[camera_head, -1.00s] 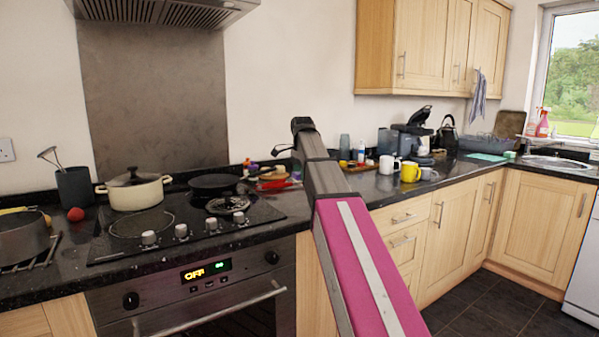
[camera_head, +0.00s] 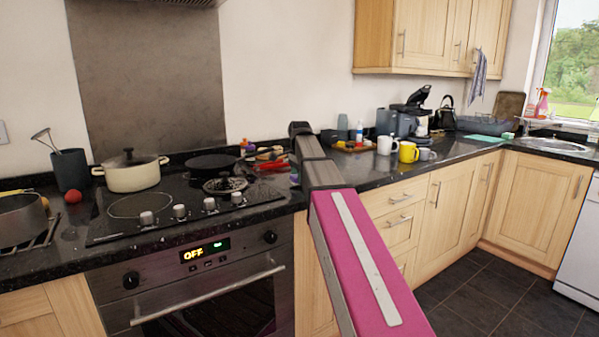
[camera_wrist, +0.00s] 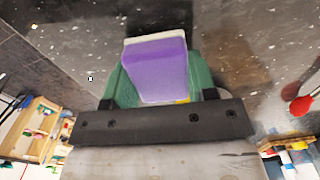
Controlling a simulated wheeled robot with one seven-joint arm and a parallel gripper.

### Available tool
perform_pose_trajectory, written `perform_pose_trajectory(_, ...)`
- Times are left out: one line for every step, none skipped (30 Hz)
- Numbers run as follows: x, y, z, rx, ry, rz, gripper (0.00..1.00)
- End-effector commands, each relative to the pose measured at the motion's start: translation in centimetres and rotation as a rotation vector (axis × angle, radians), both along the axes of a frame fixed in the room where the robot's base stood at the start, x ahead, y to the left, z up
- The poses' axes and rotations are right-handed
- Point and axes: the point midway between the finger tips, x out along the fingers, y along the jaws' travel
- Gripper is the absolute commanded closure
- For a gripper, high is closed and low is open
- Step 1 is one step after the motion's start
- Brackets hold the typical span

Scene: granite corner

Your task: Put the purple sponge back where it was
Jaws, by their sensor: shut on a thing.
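The purple sponge (camera_wrist: 158,72), with a pale edge, is between the green fingers of my gripper (camera_wrist: 156,80) in the wrist view. My gripper is shut on it. Speckled black worktop fills the picture beyond the sponge. I cannot tell whether the sponge touches the worktop. In the head view my arm stands in front of the worktop just right of the hob and hides most of the gripper. A small purple patch shows beside the arm there, too small to be sure of.
The hob (camera_head: 150,232) with a cream pot (camera_head: 132,178) and a dark pan (camera_head: 211,163) is left of my arm. Red items (camera_head: 272,165) lie beside it. A yellow mug (camera_head: 408,152), a white mug (camera_head: 386,146) and a coffee machine stand to the right. Worktop right of the mugs is partly clear.

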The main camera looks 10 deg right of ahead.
Motion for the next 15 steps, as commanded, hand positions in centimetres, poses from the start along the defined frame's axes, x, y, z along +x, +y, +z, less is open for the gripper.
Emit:
perform_pose_trajectory(-0.02, 0.00, -0.24, 0.000, 0.000, 0.000, 0.74)
perform_pose_trajectory(-0.01, 0.00, -0.33, 0.000, 0.000, 0.000, 0.74)
perform_pose_trajectory(-0.01, 0.00, -0.42, 0.000, 0.000, 0.000, 0.74)
perform_pose_trajectory(-0.01, 0.00, -0.47, 0.000, 0.000, 0.000, 0.74)
perform_pose_trajectory(-0.01, 0.00, -0.50, 0.000, 0.000, 0.000, 0.74)
perform_pose_trajectory(0.00, 0.00, -0.52, 0.000, 0.000, 0.000, 0.74)
perform_pose_trajectory(0.00, 0.00, -0.53, 0.000, 0.000, 0.000, 0.74)
perform_pose_trajectory(0.00, 0.00, -0.53, 0.000, 0.000, 0.000, 0.74)
perform_pose_trajectory(0.00, 0.00, -0.52, 0.000, 0.000, 0.000, 0.74)
perform_pose_trajectory(0.00, 0.00, -0.51, 0.000, 0.000, 0.000, 0.74)
perform_pose_trajectory(0.00, 0.00, -0.51, 0.000, 0.000, 0.000, 0.74)
perform_pose_trajectory(0.01, 0.00, -0.51, 0.000, 0.000, 0.000, 0.74)
perform_pose_trajectory(0.00, 0.00, -0.51, 0.000, 0.000, 0.000, 0.38)
perform_pose_trajectory(0.00, 0.00, -0.50, 0.000, 0.000, 0.000, 0.28)
perform_pose_trajectory(0.01, 0.00, -0.50, 0.000, 0.000, 0.000, 0.18)
